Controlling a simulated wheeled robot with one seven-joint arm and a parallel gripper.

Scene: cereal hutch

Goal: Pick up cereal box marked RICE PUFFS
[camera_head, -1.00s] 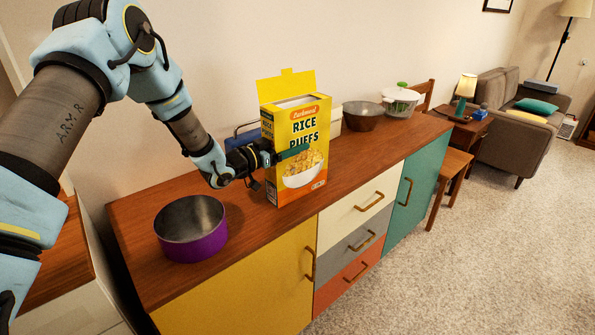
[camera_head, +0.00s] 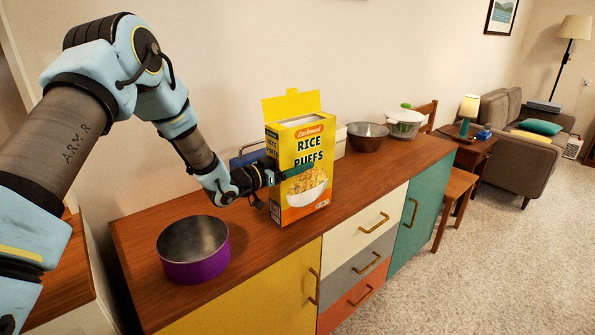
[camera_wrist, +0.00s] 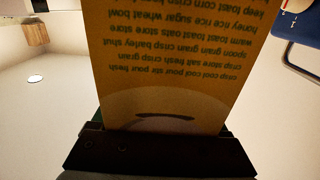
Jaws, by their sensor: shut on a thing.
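The RICE PUFFS cereal box (camera_head: 308,150) is yellow and orange, with a picture of a bowl on its front and its top flap open. It stands upright at the wooden sideboard top in the head view; I cannot tell whether its base touches the wood. My gripper (camera_head: 287,173) is shut on the box from its left side, with one teal finger across the front. In the wrist view the printed side panel of the box (camera_wrist: 165,60) fills the middle, upside down, close against the gripper.
A purple bowl (camera_head: 193,262) stands at the sideboard's (camera_head: 135,240) near left. Behind the cereal box are a blue object (camera_head: 247,157) and a pale container (camera_head: 341,140).

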